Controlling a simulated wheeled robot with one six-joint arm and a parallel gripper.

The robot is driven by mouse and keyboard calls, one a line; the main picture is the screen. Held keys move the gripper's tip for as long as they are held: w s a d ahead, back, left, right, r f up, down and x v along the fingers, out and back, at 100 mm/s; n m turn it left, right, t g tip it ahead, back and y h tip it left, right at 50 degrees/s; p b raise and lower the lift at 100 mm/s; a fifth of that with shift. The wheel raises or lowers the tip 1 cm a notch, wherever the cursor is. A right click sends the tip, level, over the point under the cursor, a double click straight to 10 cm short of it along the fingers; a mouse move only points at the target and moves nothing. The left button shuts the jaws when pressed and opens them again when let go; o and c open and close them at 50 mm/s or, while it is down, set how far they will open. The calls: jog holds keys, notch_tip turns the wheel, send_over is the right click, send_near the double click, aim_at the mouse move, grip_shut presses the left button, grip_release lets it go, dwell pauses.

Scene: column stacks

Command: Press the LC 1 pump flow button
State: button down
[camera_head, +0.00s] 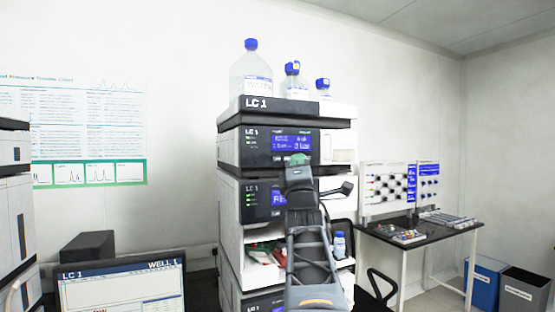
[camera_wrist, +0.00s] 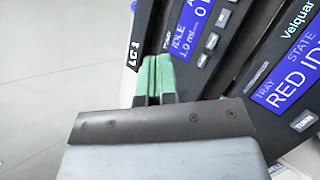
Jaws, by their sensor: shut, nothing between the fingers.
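The LC 1 stack holds a pump module (camera_head: 256,147) with a dark front and a lit blue display, above a second module (camera_head: 252,200) with its own display. My gripper (camera_head: 298,159) is in front of the pump module's lower front edge. In the wrist view the gripper's green fingers (camera_wrist: 157,60) are shut together and empty, close to the dark pump panel beside its blue display (camera_wrist: 190,28), which reads IDLE. Small pale buttons (camera_wrist: 222,17) sit along the display's far side; their labels are too small to read. I cannot tell whether the fingertips touch the panel.
Bottles with blue caps (camera_head: 251,70) stand on top of the stack. A monitor (camera_head: 122,287) is at the lower left, with another stack (camera_head: 14,220) at the left edge. A side table (camera_head: 425,232) and two bins (camera_head: 522,290) are at the right.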

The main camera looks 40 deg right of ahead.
aim_at(283, 162)
jog(key=w+d+p, duration=0.3)
jog(key=w+p, duration=0.1)
jog(key=w, duration=0.3)
jog(key=shift+w, duration=0.3)
jog(key=shift+w+d, duration=0.1)
jog(key=shift+w, duration=0.05)
dwell(1.9)
jog(key=shift+w+d, duration=0.1)
jog(key=shift+w, duration=0.2)
jog(key=shift+w+d, duration=0.15)
jog(key=shift+w, duration=0.25)
dwell(0.8)
jog(key=shift+s+f+b, duration=0.1)
jog(key=shift+s+b, duration=0.05)
jog(key=shift+b, duration=0.15)
jog(key=shift+s+b, duration=0.3)
jog(key=shift+b, duration=0.1)
jog(key=shift+s+a, duration=0.3)
jog(key=shift+s, duration=0.05)
jog(key=shift+b, duration=0.3)
